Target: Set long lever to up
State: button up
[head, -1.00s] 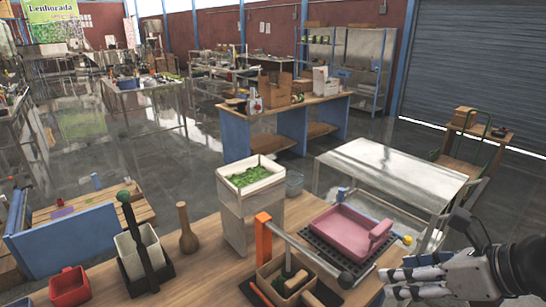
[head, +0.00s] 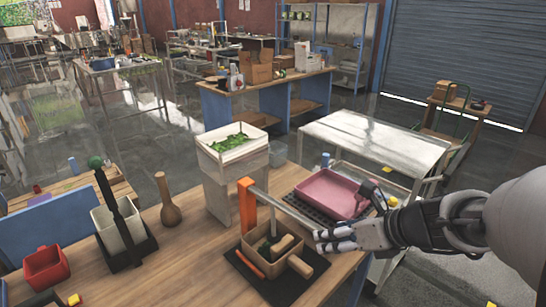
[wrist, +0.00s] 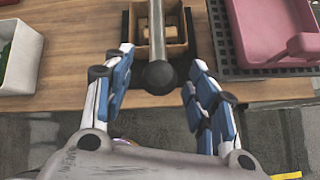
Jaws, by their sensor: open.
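The long lever is a grey bar (head: 283,208) with a black ball end, hinged on an orange post (head: 246,205) at the bench. It lies roughly level, sloping slightly down toward my gripper, above a wooden box (head: 273,285). In the wrist view the bar (wrist: 156,30) runs straight away from me and its black ball (wrist: 160,77) sits between my fingers. My gripper (head: 322,241) is open, with one finger on each side of the ball and visible gaps to it. In the head view my fingers hide the ball.
A pink tray (head: 326,194) on a black mat (head: 304,211) is right of the lever. A white box of green material (head: 233,154) stands behind. A black handle with green knob (head: 110,200), a wooden pestle (head: 169,204) and a red bin (head: 46,268) are left.

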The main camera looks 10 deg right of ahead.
jog(key=shift+w+a+f, duration=0.3)
jog(key=shift+w+f, duration=0.1)
jog(key=shift+f, duration=0.1)
jog(key=shift+c, duration=0.3)
grip_shut()
